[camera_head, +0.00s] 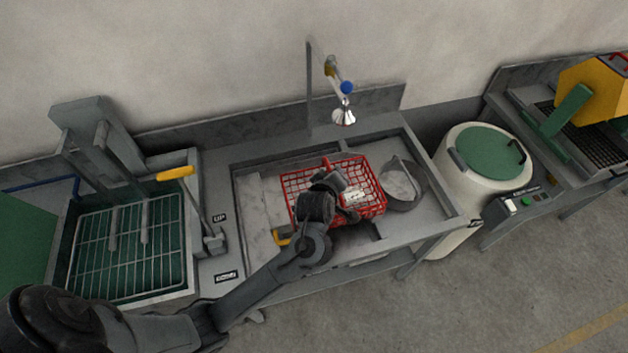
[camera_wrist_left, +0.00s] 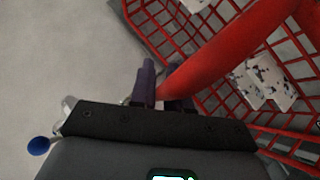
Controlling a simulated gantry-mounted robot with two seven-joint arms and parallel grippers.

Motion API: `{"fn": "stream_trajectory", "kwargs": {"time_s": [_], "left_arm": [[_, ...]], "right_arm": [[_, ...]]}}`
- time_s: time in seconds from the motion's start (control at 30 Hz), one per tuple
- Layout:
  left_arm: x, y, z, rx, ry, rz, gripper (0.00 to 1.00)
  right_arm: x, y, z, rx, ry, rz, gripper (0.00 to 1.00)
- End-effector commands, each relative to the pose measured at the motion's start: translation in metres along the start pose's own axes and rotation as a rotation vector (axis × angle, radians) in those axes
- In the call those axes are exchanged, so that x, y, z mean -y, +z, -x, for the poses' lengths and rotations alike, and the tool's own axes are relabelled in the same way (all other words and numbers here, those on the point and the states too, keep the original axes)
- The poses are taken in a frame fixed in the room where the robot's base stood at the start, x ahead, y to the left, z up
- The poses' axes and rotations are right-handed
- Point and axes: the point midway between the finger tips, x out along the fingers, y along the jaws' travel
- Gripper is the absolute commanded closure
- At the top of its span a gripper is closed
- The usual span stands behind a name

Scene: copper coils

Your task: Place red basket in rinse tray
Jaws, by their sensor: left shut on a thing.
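The red wire basket (camera_head: 372,198) is over or in the left part of the grey rinse tray (camera_head: 251,216), under the tap. Its wire mesh and a few pale speckled pieces inside show in the left wrist view (camera_wrist_left: 215,105). My left gripper (camera_head: 338,186) is shut on the thick red basket handle (camera_wrist_left: 228,48); the fingers (camera_wrist_left: 162,88) show against it in the wrist view. I cannot tell whether the basket floor touches the tray. My arm hides part of the basket's near side. My right gripper is not in view.
A round grey pot (camera_head: 405,203) with a handle stands right of the basket. A tap with a blue knob (camera_head: 347,88) hangs above. A wire-rack lift tank (camera_head: 125,245) stands left, and a white drum with a green lid (camera_head: 490,152) right.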

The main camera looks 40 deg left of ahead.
Motion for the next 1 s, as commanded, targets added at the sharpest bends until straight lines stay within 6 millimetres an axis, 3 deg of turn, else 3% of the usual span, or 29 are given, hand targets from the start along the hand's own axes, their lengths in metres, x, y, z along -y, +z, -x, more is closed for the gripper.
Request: {"fn": "stream_trajectory", "kwargs": {"time_s": [0.27,0.6,0.83,1.0], "left_arm": [[0.032,-0.022,-0.037,-0.006,-0.003,-0.001,1.00],[0.066,-0.053,-0.084,-0.004,-0.001,0.000,1.00],[0.074,-0.058,-0.095,-0.002,0.000,0.001,1.00],[0.085,-0.051,-0.102,-0.001,-0.002,-0.001,1.00]], "right_arm": [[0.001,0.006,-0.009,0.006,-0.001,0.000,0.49],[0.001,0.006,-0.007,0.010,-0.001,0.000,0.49],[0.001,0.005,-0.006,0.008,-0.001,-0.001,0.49],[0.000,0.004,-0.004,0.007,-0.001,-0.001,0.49]]}}
